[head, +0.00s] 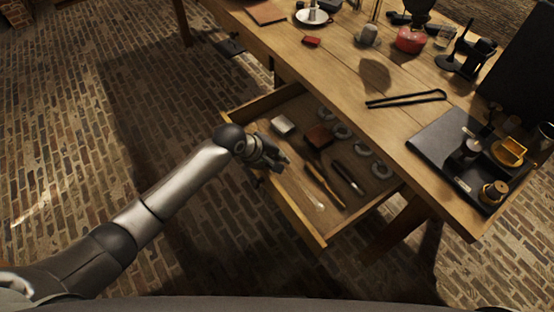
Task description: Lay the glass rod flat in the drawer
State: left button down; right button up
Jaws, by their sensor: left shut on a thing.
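The drawer (316,237) is pulled out from under the workbench, and its inside shows. My left gripper (282,163) is over the drawer near its front edge, with its fingers toward the inside. It is shut on what seems to be the glass rod, which is too thin and clear to trace. A small pale glint (320,205) shows over the bare drawer floor, and I cannot tell if it is the rod's end. My right gripper is not in view.
The drawer holds a white block (283,126), a brown block (319,136), several grey rings (363,149), a wooden tool (325,184) and a dark-handled tool (347,177). Its front part is mostly bare. Black tongs (406,99) and a dark tray (436,142) are on the workbench (345,92).

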pick_arm(q)
jog(key=f, duration=0.2)
jog(key=shift+s+a+f, duration=0.25)
jog(key=shift+a+f, duration=0.05)
jog(key=shift+w, duration=0.1)
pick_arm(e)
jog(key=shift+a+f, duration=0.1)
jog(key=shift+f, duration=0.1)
pick_arm(q)
jog(key=shift+r, duration=0.1)
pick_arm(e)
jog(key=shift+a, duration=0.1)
pick_arm(q)
jog(key=c, duration=1.4)
grip_release()
jog(key=shift+d+r, duration=0.1)
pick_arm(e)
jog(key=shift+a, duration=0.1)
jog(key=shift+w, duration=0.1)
